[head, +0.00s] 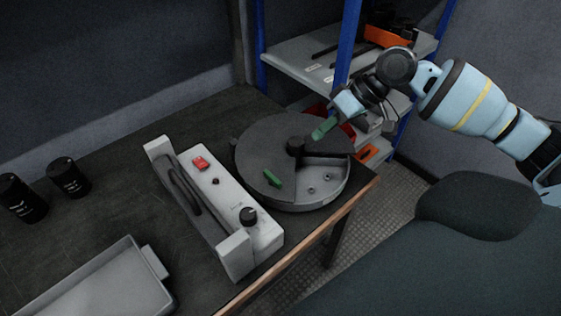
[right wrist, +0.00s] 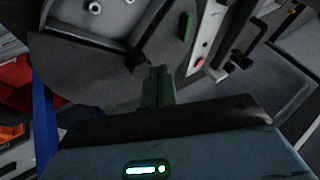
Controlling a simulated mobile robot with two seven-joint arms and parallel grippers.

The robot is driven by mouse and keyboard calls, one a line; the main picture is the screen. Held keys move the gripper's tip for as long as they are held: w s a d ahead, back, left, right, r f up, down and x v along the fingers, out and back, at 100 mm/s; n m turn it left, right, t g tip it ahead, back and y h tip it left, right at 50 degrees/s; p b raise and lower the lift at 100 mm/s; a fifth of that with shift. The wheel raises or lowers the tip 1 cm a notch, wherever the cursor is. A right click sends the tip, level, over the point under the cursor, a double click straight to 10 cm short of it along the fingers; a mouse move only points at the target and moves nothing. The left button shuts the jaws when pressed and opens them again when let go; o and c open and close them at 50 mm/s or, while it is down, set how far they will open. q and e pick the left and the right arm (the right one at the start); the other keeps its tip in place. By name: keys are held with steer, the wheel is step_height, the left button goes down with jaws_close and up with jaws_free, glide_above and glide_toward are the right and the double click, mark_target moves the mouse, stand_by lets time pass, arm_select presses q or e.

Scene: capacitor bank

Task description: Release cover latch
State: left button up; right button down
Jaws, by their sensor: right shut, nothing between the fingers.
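The round grey drum (head: 310,204) stands on the dark table, with a dark disc cover (head: 262,140) on top. A wedge-shaped opening in the cover shows pale inner parts with small studs. A green latch (head: 272,178) lies on the cover near its front left edge; it also shows in the right wrist view (right wrist: 186,27). A black hub (head: 295,147) rises at the cover's centre. My right gripper (head: 322,129) has green fingers, shut and empty, over the far right part of the cover, close to the hub and apart from the latch. My left gripper is not in view.
A white control box (head: 215,205) with a handle, red switch and black knob stands left of the drum. Two black capacitors (head: 68,177) and a grey tray (head: 95,285) are further left. A blue-post shelf (head: 310,55) stands behind. The table's right edge is close to the drum.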

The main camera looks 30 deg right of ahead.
glide_toward(281, 174)
steer(key=w+f, duration=0.1)
steer(key=f, duration=0.1)
steer(key=w+a+f, duration=0.1)
steer(key=w+f, duration=0.1)
steer(key=shift+w+b, duration=0.25)
steer(key=shift+b, duration=0.05)
steer(key=a, duration=0.3)
steer(key=shift+s+f, duration=0.1)
steer(key=shift+s+a+p, duration=0.1)
steer(key=shift+a+p, duration=0.2)
steer(key=shift+a, duration=0.25)
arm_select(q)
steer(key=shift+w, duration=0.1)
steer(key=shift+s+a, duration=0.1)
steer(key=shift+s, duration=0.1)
